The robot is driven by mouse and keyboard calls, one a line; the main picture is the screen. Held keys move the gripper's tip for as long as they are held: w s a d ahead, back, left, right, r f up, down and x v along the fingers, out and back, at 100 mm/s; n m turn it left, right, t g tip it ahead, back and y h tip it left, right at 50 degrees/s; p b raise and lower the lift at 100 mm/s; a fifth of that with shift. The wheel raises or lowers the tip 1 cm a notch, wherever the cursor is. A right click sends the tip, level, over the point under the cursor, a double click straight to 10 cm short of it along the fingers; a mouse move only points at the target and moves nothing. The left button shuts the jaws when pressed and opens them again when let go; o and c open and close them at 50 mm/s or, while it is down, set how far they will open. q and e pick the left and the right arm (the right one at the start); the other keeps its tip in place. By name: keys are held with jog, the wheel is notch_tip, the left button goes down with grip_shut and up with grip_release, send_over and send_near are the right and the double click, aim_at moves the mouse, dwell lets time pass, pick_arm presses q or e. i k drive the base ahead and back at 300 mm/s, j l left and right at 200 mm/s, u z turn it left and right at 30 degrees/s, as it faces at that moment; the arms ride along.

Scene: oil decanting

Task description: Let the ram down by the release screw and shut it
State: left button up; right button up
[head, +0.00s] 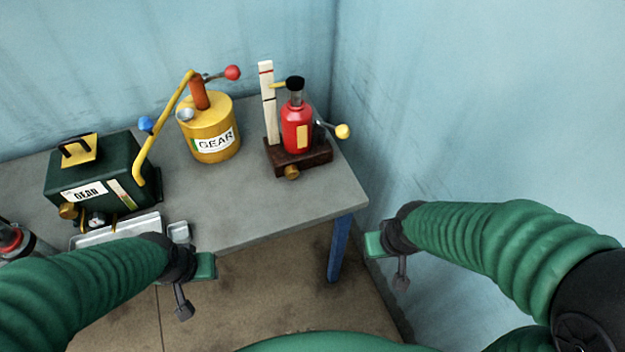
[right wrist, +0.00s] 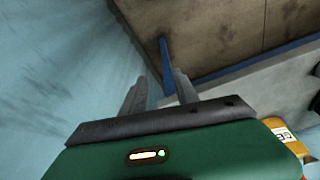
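The red jack (head: 297,130) stands upright on a dark wooden base (head: 310,157) at the right end of the bench. Its ram (head: 296,93), topped by a black cap, stands out above the red body, with a yellow pointer against a white marked post (head: 267,100). A brass knob (head: 291,172), likely the release screw, is low at the base's front. My right gripper (head: 401,283) is off the bench, right of and nearer than the jack; its fingers are apart and empty in the right wrist view (right wrist: 160,85). My left gripper (head: 184,312) is before the bench's front edge, its opening unclear.
A lever with a yellow ball (head: 342,131) sticks out right of the jack. A yellow GEAR can (head: 208,130) with a pump handle and a dark green GEAR box (head: 100,175) stand to the left. A metal tray (head: 118,233) lies in front. Bare bench (head: 250,205) lies before the jack.

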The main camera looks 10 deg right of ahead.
aim_at(291, 171)
jog(key=i+j+z, duration=0.1)
jog(key=z, duration=0.35)
jog(key=j+z, duration=0.45)
jog(key=i+j+z, duration=0.1)
jog(key=z, duration=0.35)
jog(key=j+z, duration=0.3)
jog(key=z, duration=0.15)
jog(key=k+j, duration=0.1)
jog(key=j, duration=0.3)
